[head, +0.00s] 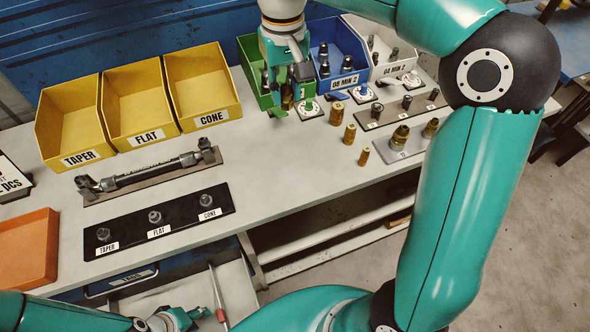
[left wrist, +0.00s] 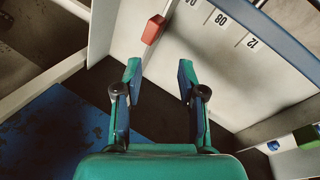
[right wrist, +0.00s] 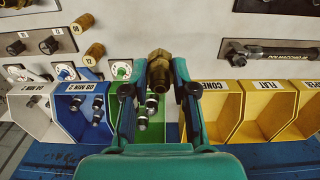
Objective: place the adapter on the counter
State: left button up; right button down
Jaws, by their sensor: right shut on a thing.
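The adapter is a brass hex fitting with a threaded end. It sits between the fingertips of my right gripper (right wrist: 152,72) in the right wrist view, where the adapter (right wrist: 159,66) shows clearly. In the head view my right gripper (head: 290,95) holds it above the back of the counter (head: 275,150), in front of the green bin (head: 250,60); the adapter is mostly hidden there. My left gripper (head: 185,318) is low at the front left, below the counter edge. In the left wrist view my left gripper (left wrist: 160,75) is open and empty.
Yellow bins (head: 140,98) stand at the back left, with a blue bin (head: 338,50) and white bin (head: 382,45) at the right. Brass cylinders (head: 349,134) and a fitting tray (head: 402,150) stand right. A black strip (head: 155,222) lies front left. The middle counter is clear.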

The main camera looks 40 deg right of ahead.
jog(key=shift+s+d+r, duration=0.25)
jog(key=shift+s+r, duration=0.1)
jog(key=shift+s, duration=0.15)
notch_tip(320, 180, down, 14)
jog(key=shift+s+b, duration=0.1)
jog(key=shift+b, duration=0.2)
jog(key=shift+f, duration=2.6)
pick_arm(q)
jog(key=shift+f, duration=0.55)
pick_arm(e)
jog(key=c, duration=0.9)
grip_release()
